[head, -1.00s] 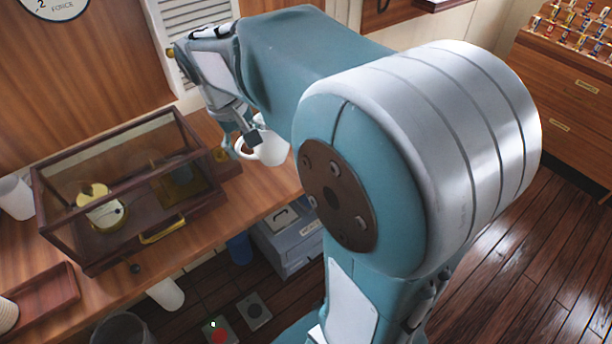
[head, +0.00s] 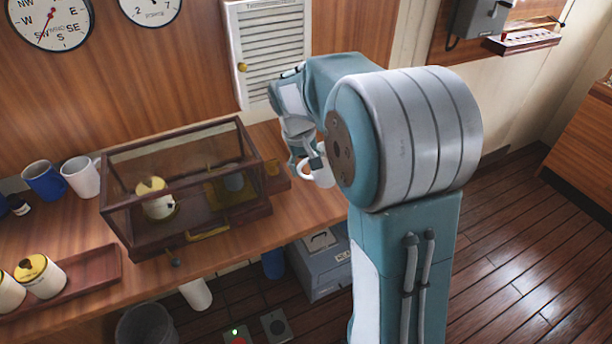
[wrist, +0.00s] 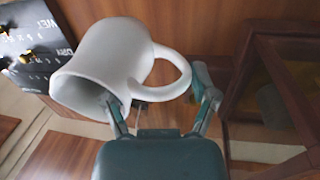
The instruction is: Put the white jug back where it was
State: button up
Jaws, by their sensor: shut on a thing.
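The white jug (head: 325,178) is held by my gripper (head: 308,164) over the right end of the wooden counter in the head view, partly hidden by my arm. The white jug (wrist: 118,58) fills the upper left of the wrist view, its open mouth facing lower left and its loop handle to the right. My gripper (wrist: 160,100) is shut on it, with one finger beside the body and the other by the handle. It looks clear of the counter, but the exact gap cannot be told.
A glass-sided wooden case (head: 185,190) stands left of my gripper. A blue mug (head: 43,181) and a white mug (head: 82,177) stand at the far left. A wooden tray (head: 95,270) holds lidded pots. A louvred panel (head: 280,55) is on the wall behind. A grey box (head: 320,262) is below the counter.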

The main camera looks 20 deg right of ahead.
jog(key=shift+w+d+f, duration=0.15)
jog(key=shift+w+f, duration=0.3)
jog(key=shift+f, duration=0.55)
jog(key=shift+w+d+f, duration=0.1)
jog(key=shift+w+f, duration=0.3)
jog(key=shift+f, duration=0.65)
jog(key=shift+w+d+f, duration=0.15)
jog(key=shift+w+f, duration=0.3)
jog(key=shift+f, duration=0.55)
jog(key=shift+f, duration=0.1)
jog(key=o, duration=1.2)
